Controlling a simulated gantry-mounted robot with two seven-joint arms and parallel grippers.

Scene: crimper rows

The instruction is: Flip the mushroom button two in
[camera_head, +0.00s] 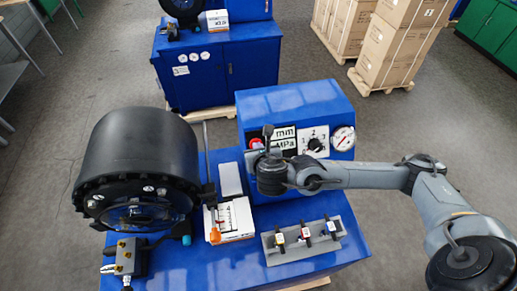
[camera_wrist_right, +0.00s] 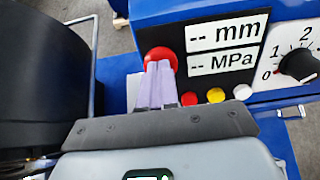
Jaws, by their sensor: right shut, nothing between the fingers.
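The red mushroom button (camera_head: 255,143) is on the front of the blue control box (camera_head: 297,100), left of the mm and MPa display. In the right wrist view the button (camera_wrist_right: 160,54) is a round red cap, its lower part covered by my fingers. My right gripper (camera_wrist_right: 157,72) is shut and empty, its pale fingers held together in front of the button. I cannot tell whether the tips touch it. In the head view the right gripper (camera_head: 254,157) is partly hidden by its own wrist. My left gripper is not in view.
A black crimper drum (camera_head: 139,155) stands left of the box. The rotary knob (camera_head: 315,144) and round gauge (camera_head: 343,138) are to the right. Small yellow (camera_wrist_right: 215,95) and white (camera_wrist_right: 242,91) buttons sit near my fingers. A grey rack (camera_head: 304,240) with several fittings lies in front.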

